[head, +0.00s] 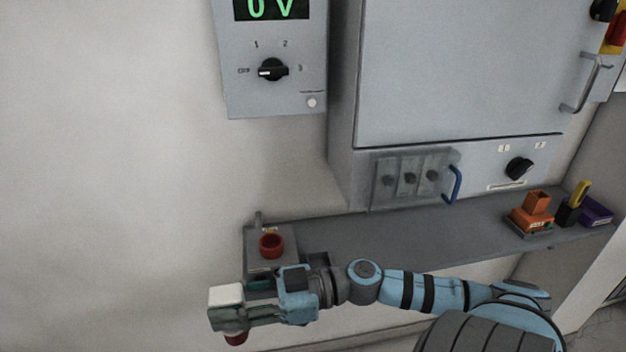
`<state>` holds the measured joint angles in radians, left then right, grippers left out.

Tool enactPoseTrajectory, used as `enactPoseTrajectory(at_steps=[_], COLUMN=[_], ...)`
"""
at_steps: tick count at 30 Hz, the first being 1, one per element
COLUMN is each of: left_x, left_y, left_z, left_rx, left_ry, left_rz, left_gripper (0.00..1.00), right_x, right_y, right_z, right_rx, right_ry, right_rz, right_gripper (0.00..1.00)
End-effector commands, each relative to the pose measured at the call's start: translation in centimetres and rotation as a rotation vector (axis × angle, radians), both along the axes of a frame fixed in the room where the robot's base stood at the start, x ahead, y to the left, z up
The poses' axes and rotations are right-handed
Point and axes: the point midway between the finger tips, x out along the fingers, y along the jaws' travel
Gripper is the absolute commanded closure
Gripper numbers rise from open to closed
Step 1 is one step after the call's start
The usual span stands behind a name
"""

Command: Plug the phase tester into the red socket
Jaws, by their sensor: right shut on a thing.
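The red socket (271,241) is a round red ring on a grey box at the left end of the shelf. My right gripper (232,317) is shut on the phase tester (226,294), a block with a white top and a red tip (236,339) pointing down. The gripper fingers hide the tester's middle. In the picture the tester is below and left of the socket, apart from it, beyond the shelf's left end. My left gripper is not in view.
The grey shelf (400,238) runs right from the socket; its middle is clear. An orange device (533,214) and a dark holder with a yellow item (574,205) stand at its right. Above are a cabinet (450,70) and a panel reading 0 V (270,20).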

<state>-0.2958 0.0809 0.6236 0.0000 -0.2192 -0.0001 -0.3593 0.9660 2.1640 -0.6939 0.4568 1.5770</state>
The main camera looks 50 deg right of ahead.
Motion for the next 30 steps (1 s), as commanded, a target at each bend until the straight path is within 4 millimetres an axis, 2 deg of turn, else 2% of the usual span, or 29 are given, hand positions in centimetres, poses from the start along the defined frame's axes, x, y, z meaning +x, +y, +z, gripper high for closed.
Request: enactPoseTrajectory(at_steps=[2, 5, 10, 12, 15, 20, 30], left_x=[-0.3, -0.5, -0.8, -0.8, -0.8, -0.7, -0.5], left_y=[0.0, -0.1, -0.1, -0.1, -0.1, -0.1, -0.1], left_z=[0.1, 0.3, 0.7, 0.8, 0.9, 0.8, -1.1], left_rx=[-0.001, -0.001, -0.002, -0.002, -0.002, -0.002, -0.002], left_ry=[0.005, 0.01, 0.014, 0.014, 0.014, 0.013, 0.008], left_rz=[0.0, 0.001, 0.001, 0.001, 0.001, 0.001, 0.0], left_gripper=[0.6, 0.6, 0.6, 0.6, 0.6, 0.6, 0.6], right_x=[1.3, 3.9, 9.2, 10.6, 11.9, 12.7, 12.7], right_y=[-1.2, -4.0, -11.4, -14.0, -16.7, -18.5, -18.5], right_z=[0.4, 1.2, 2.9, 3.5, 4.0, 4.3, 2.4], right_rx=[0.004, 0.012, 0.011, 0.005, -0.003, -0.005, -0.004], right_ry=[-0.005, -0.009, -0.011, -0.008, -0.002, 0.004, 0.004], right_rz=[-0.037, -0.128, -0.35, -0.426, -0.5, -0.551, -0.553], right_gripper=[1.0, 1.0, 1.0, 1.0, 1.0, 1.0, 1.0])
